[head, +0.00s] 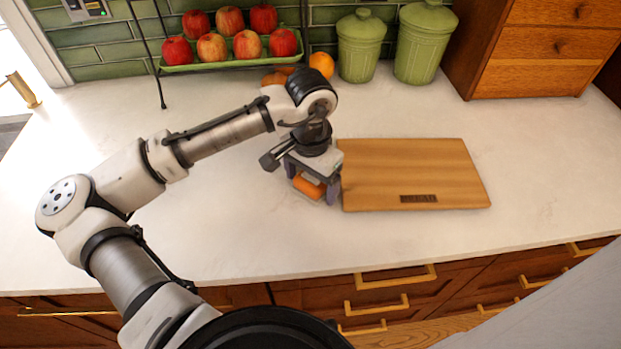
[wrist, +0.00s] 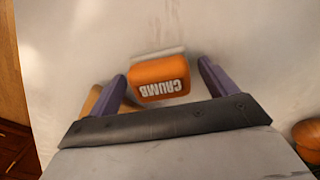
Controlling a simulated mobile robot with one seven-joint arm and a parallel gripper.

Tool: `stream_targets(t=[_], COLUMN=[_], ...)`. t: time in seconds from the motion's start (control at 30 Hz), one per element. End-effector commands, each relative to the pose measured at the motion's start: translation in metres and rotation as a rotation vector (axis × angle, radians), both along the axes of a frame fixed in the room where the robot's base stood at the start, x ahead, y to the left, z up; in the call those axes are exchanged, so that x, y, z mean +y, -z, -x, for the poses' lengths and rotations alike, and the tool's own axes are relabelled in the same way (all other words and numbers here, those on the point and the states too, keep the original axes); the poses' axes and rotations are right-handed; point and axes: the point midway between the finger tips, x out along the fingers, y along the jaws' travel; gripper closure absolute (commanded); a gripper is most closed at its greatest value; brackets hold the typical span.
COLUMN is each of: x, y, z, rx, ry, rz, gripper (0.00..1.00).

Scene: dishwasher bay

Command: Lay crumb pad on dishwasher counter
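The crumb pad is a small orange block (head: 309,187) on the white counter (head: 230,235), just left of the wooden bread board. In the wrist view the crumb pad (wrist: 160,78) shows the word CRUMB and a pale strip along its far edge. My gripper (head: 311,181) points down over it. In the wrist view my gripper (wrist: 163,72) has its two purple fingers spread, one on each side of the pad, with a small gap showing on both sides. I cannot tell whether the pad touches the counter.
The bread board (head: 420,175) lies close on the right. A rack of apples (head: 230,65), loose oranges (head: 322,64) and two green canisters (head: 361,45) stand at the back. A wooden drawer box (head: 545,50) is at the back right. The counter's front left is clear.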

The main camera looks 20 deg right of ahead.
Motion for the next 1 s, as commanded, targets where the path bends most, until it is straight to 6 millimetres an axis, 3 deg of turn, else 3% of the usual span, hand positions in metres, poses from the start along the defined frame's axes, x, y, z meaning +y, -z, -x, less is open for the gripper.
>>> stream_targets(t=[0.27, 0.7, 1.0], x=[0.000, -0.001, 0.000], y=[-0.007, -0.093, -0.123], z=[-0.001, -0.001, 0.000], rx=[-0.002, -0.003, -0.001], ry=[0.000, 0.000, 0.001], rz=[0.000, 0.001, 0.000], gripper=[0.16, 0.16, 0.16])
